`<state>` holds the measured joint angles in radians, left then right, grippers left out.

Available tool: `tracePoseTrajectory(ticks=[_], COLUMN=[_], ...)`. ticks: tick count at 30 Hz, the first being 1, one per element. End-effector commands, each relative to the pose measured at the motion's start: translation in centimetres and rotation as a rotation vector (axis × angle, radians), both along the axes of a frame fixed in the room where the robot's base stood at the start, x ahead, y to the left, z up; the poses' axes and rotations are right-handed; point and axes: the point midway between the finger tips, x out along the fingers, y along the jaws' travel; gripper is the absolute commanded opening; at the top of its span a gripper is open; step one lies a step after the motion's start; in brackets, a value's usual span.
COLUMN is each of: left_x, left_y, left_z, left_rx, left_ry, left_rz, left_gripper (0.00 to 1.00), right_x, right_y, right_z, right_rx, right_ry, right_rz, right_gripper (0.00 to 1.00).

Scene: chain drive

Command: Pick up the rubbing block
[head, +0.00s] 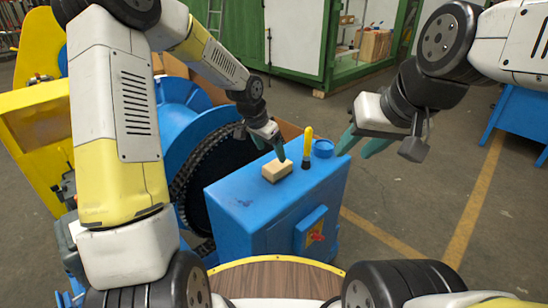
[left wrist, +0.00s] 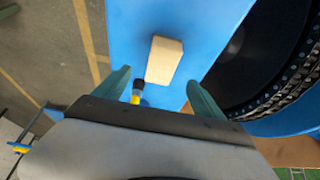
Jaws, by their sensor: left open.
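The rubbing block (head: 277,171) is a tan rectangular block lying on top of the blue housing (head: 240,199). My left gripper (head: 269,149) is open and empty, just above and behind the block. In the left wrist view the block (left wrist: 164,60) lies beyond the fingertips, roughly in line with the gap between the two teal fingers (left wrist: 158,90). I see no contact between the fingers and the block. My right gripper (head: 361,147) is in the air to the right of the housing, its teal fingers apart with nothing between them.
The brush also shows near the left gripper's fingers (left wrist: 137,92). A dark chain wheel (head: 207,170) is left of the housing. A red switch (head: 317,236) is on its front.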

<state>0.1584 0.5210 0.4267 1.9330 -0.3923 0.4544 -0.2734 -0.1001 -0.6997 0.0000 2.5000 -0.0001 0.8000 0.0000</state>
Motion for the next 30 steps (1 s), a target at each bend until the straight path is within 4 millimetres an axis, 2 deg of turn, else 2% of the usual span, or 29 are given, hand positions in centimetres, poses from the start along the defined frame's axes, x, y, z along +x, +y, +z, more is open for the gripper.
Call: tracePoseTrajectory(ticks=[1, 14, 21, 25, 30], left_x=[0.4, 1.8, 3.0, 3.3, 3.4], left_y=[-0.5, -1.9, -2.6, -2.8, -2.8], left_z=[-1.0, -5.0, -8.3, -9.2, -9.3], left_rx=[-0.011, -0.023, -0.023, -0.023, -0.023], left_ry=[0.005, 0.008, 0.007, 0.006, 0.004], left_rz=[-0.013, -0.035, -0.036, -0.033, -0.033], left_gripper=[0.8, 0.8, 0.8, 0.8, 0.8], right_x=[0.0, 0.0, 0.0, 0.0, 0.0], right_y=[0.0, 0.0, 0.0, 0.0, 0.0], right_z=[0.0, 0.0, 0.0, 0.0, 0.0], right_rx=[0.0, 0.0, 0.0, 0.0, 0.0], right_ry=[0.0, 0.0, 0.0, 0.0, 0.0], right_rz=[0.0, 0.0, 0.0, 0.0, 0.0], right_gripper=[0.38, 0.38, 0.38, 0.38, 0.38])
